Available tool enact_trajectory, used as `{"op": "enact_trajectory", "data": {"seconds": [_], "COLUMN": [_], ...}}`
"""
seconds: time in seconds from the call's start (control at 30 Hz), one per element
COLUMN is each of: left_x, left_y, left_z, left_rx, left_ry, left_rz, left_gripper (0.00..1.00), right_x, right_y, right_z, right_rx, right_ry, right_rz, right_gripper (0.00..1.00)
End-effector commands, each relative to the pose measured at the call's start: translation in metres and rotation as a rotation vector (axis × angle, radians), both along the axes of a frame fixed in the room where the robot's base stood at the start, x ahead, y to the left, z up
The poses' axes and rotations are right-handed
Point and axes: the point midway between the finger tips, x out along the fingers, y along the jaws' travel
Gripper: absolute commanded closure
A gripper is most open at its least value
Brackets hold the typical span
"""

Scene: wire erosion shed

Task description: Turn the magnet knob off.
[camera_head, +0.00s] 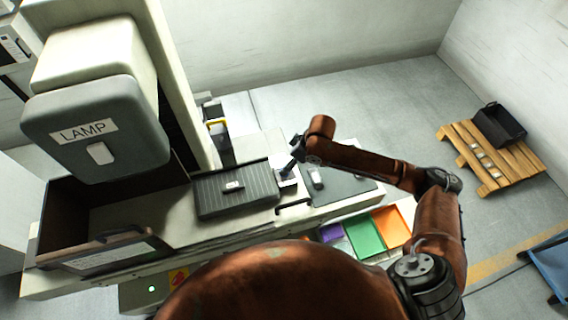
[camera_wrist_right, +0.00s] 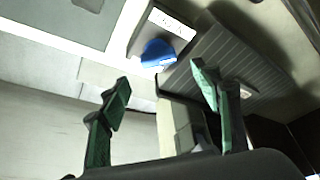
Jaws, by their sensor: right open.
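The magnet knob (camera_wrist_right: 158,53) is blue and sits on a grey block with a white label (camera_wrist_right: 172,23), whose lettering I cannot read, in the right wrist view. My right gripper (camera_wrist_right: 161,82) is open, with one green fingertip on each side of the picture and the knob beyond the gap between them. I see no contact with the knob. In the head view my right gripper (camera_head: 290,166) is over the right end of the ribbed grey plate (camera_head: 236,190) and hides the knob. My left gripper is not in view.
The machine with a lamp housing (camera_head: 95,135) stands at left. A black handle (camera_head: 293,207) is on the bench front. A dark flat plate (camera_head: 337,184) lies right of the gripper. Coloured bins (camera_head: 364,234) are in front. A pallet (camera_head: 485,155) with a black crate (camera_head: 499,125) is at far right.

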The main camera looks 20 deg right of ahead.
Motion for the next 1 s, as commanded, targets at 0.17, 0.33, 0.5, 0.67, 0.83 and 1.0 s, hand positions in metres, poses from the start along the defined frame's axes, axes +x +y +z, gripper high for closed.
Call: {"op": "enact_trajectory", "data": {"seconds": [0.17,0.33,0.5,0.67,0.83,1.0], "left_x": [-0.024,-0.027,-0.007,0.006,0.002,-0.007], "left_y": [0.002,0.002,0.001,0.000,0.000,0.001], "left_z": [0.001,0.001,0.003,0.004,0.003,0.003], "left_rx": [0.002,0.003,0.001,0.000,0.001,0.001], "left_ry": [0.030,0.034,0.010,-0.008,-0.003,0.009], "left_rz": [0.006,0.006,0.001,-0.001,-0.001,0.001], "left_gripper": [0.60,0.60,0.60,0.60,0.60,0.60], "right_x": [0.006,0.011,0.014,0.014,0.014,0.014], "right_y": [0.004,0.010,0.013,0.014,0.014,0.014], "right_z": [-0.028,-0.046,-0.053,-0.054,-0.054,-0.054], "right_rx": [0.000,0.000,0.000,-0.001,-0.001,-0.001], "right_ry": [0.002,0.000,-0.002,-0.001,-0.001,-0.001], "right_rz": [-0.008,-0.006,-0.005,-0.004,-0.003,-0.003], "right_gripper": [0.42,0.42,0.42,0.42,0.49,0.61]}}
